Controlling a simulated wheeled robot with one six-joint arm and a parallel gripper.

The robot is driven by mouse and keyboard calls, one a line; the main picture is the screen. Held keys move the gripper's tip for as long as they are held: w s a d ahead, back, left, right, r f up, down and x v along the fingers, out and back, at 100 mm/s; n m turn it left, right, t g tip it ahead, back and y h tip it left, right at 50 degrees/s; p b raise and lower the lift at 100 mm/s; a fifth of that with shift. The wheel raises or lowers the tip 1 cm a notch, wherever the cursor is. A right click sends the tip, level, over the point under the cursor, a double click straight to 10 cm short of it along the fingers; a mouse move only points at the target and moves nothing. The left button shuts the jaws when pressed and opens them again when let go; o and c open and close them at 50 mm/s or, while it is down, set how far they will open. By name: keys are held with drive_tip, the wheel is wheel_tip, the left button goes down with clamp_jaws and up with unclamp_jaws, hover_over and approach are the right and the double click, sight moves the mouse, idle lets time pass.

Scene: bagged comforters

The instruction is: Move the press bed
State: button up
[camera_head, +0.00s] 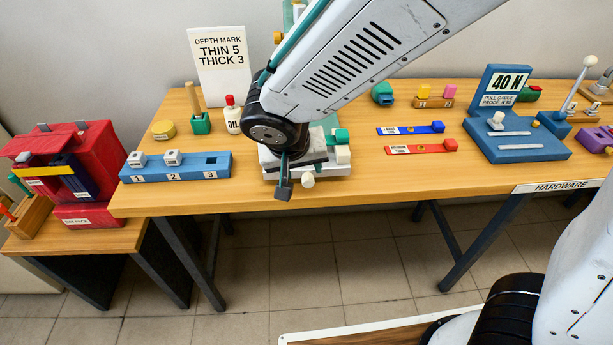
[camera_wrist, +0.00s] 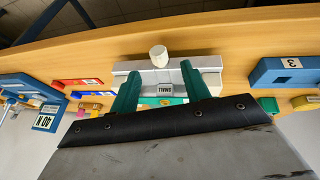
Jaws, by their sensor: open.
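The press (camera_head: 335,170) is a white and grey block with teal parts near the table's front edge, partly hidden behind my arm in the head view. In the wrist view its pale bed (camera_wrist: 210,66) carries a small label, and a round white knob (camera_wrist: 158,55) stands out on the table-edge side. My gripper (camera_head: 284,178) is over the press's left part in the head view. In the wrist view my gripper's two teal fingers (camera_wrist: 160,70) are apart, with the labelled part between them. I cannot tell whether they touch it.
A blue numbered block (camera_head: 190,168) stands left of the press. Red and blue labelled strips (camera_head: 420,147) lie to the right, before a blue pull gauge (camera_head: 515,140). An oil bottle (camera_head: 233,118) and a depth sign (camera_head: 218,65) stand behind. The front edge is close.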

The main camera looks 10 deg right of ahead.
sight(307, 179)
drive_tip(key=x, duration=0.6)
drive_tip(key=shift+d, duration=0.1)
drive_tip(key=shift+r, duration=0.1)
